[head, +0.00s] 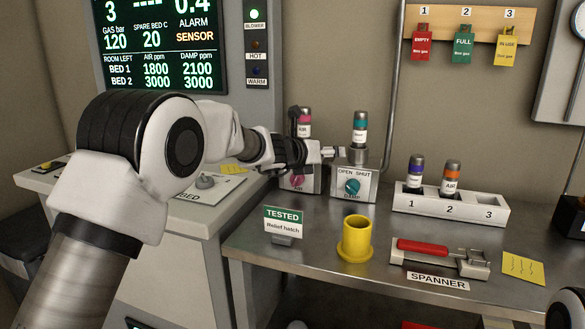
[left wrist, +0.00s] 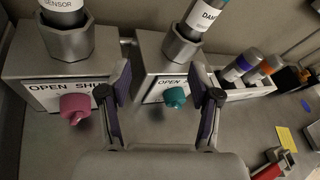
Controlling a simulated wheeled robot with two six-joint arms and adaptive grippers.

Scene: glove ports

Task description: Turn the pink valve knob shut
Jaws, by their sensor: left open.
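The pink valve knob (head: 297,181) is on the front of the left grey valve box, partly below my left arm in the head view. In the left wrist view the pink knob (left wrist: 75,106) sits under an "OPEN SHUT" label, left of both fingers. My left gripper (head: 332,152) is open and empty, in front of the gap between the two valve boxes. Its fingers (left wrist: 160,78) in the wrist view have the teal knob (left wrist: 175,97) showing between them, apart from them. I cannot tell which way the pink knob points. My right gripper is not in view.
The right valve box (head: 365,183) stands close beside the left one. Bottles stand in both box tops. A white rack (head: 450,208), yellow cup (head: 356,238), "TESTED" sign (head: 283,221) and red-handled spanner (head: 440,257) are on the bench. A pipe runs up the wall behind.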

